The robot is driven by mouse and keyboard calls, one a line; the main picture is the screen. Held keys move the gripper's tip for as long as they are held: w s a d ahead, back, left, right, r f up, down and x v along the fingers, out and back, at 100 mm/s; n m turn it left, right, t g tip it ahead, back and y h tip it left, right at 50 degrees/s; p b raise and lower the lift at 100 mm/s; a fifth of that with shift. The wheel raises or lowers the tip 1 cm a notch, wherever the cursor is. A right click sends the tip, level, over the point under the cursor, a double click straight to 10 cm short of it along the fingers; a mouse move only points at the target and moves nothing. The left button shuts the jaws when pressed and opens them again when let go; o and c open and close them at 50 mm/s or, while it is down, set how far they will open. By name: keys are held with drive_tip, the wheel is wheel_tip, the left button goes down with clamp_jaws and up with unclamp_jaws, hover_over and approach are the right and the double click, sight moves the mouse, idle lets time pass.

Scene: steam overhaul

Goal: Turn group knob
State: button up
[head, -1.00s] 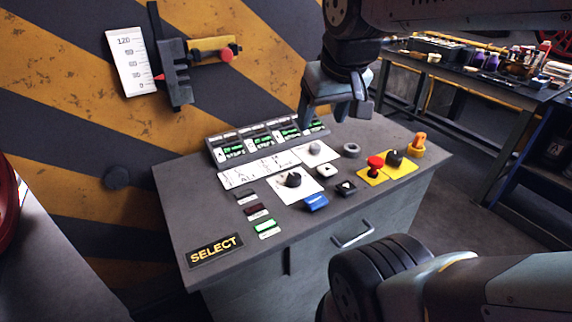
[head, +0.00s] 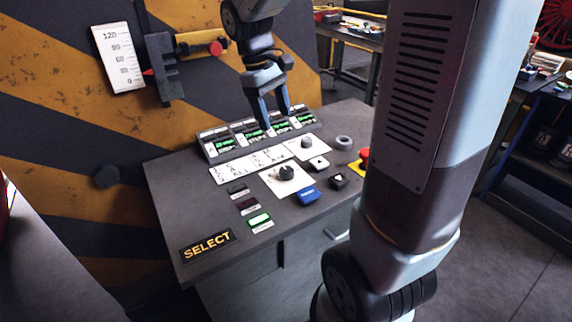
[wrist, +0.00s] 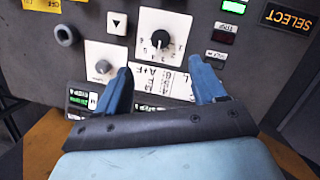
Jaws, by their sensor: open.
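A control desk (head: 180,190) stands against the striped wall. A black rotary knob (head: 287,172) sits on a white plate with markings around it; in the wrist view the black knob (wrist: 159,39) is above and between the fingertips. A smaller grey knob (head: 306,142) sits on another white plate, and it also shows in the wrist view (wrist: 102,67). Which one is the group knob I cannot read. My gripper (head: 276,119) is open and empty, with fingers pointing down near the green-lit displays. In the wrist view the gripper (wrist: 165,78) is apart from both knobs.
Green-lit displays (head: 225,143) run along the desk's back. A blue button (head: 307,196), a black button (head: 338,181) and a grey ring (head: 343,142) lie near the knobs. A SELECT label (head: 207,245) is front left. My arm hides the desk's right side.

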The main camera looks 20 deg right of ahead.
sight(286, 169)
drive_tip(key=shift+n+g+h, duration=0.3)
drive_tip(key=shift+n+g, duration=0.5)
drive_tip(key=f, duration=0.5)
drive_tip(key=d+f, duration=0.1)
drive_tip(key=f, duration=0.5)
drive_tip(key=s+d+f, duration=0.1)
drive_tip(key=f, duration=0.4)
drive_tip(key=shift+d+f, duration=0.15)
drive_tip(key=shift+c, duration=0.2)
drive_tip(key=c, duration=1)
drive_tip(key=shift+n+t+h, duration=0.3)
drive_tip(key=shift+n+h, duration=0.1)
drive_tip(key=shift+n, duration=1)
drive_tip(key=o, duration=1)
